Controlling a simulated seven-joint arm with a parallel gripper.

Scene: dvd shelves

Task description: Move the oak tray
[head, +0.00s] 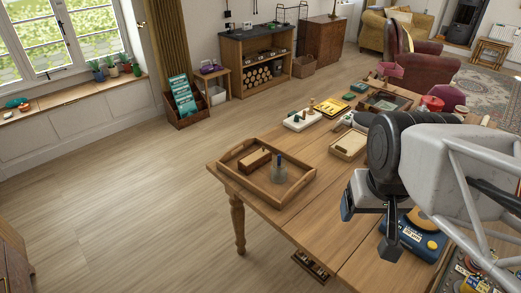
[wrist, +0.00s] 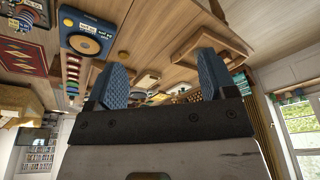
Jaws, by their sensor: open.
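The oak tray (head: 243,186) is a shallow wooden tray with raised sides. It lies on the near left corner of the wooden table in the head view. A wooden tray shape, seen upside down, also shows beyond my gripper in the wrist view (wrist: 188,34). My gripper (head: 368,224) is open and empty, to the right of the tray and apart from it. Its two blue finger pads (wrist: 160,80) are spread in the wrist view.
A smaller wooden tray (head: 350,144), a white board with pegs (head: 301,121) and other items stand behind. Bare table (head: 318,222) lies between the tray and my gripper.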

